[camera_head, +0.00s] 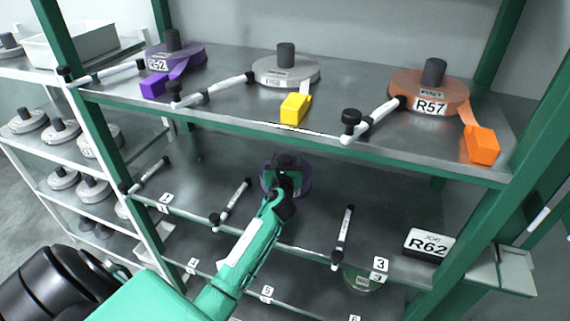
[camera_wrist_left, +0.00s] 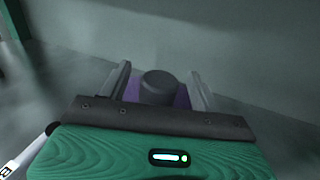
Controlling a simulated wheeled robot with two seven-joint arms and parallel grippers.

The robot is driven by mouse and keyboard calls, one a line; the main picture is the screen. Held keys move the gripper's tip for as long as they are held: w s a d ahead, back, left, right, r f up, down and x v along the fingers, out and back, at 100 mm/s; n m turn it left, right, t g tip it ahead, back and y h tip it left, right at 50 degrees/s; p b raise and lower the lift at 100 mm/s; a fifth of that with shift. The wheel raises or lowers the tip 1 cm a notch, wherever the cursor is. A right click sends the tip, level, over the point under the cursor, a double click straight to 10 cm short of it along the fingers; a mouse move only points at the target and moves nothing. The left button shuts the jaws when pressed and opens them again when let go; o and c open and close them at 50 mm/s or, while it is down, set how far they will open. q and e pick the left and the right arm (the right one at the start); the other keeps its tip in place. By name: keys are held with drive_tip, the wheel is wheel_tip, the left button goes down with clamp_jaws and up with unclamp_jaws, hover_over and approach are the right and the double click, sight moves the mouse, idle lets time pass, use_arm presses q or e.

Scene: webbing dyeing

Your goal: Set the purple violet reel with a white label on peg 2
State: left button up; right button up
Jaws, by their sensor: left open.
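A purple reel (camera_head: 302,178) with a dark knob sits in the middle bay of the middle shelf (camera_head: 330,160). My left gripper (camera_head: 286,168) reaches in over it and hides much of it, including any label. In the left wrist view the dark knob (camera_wrist_left: 160,86) stands between the open fingers, with purple reel surface (camera_wrist_left: 183,98) behind it. Contact between fingers and knob cannot be made out. Number plates 1 (camera_head: 165,198) and 3 (camera_head: 380,264) show on the shelf edge; the middle plate is hidden by my arm. My right gripper is not in view.
The upper shelf holds a purple reel marked R52 (camera_head: 187,55), a grey reel (camera_head: 283,74) and an orange reel marked R57 (camera_head: 420,97). White divider rods (camera_head: 231,203) and (camera_head: 343,235) flank the middle bay. A box marked R62 (camera_head: 429,244) sits at right.

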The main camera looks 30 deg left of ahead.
use_arm(q)
drive_tip(key=b+v, duration=0.2)
drive_tip(key=v, duration=1.1)
drive_tip(key=shift+s, duration=0.3)
drive_tip(key=shift+d+r, duration=0.1)
drive_tip(key=shift+d, duration=0.1)
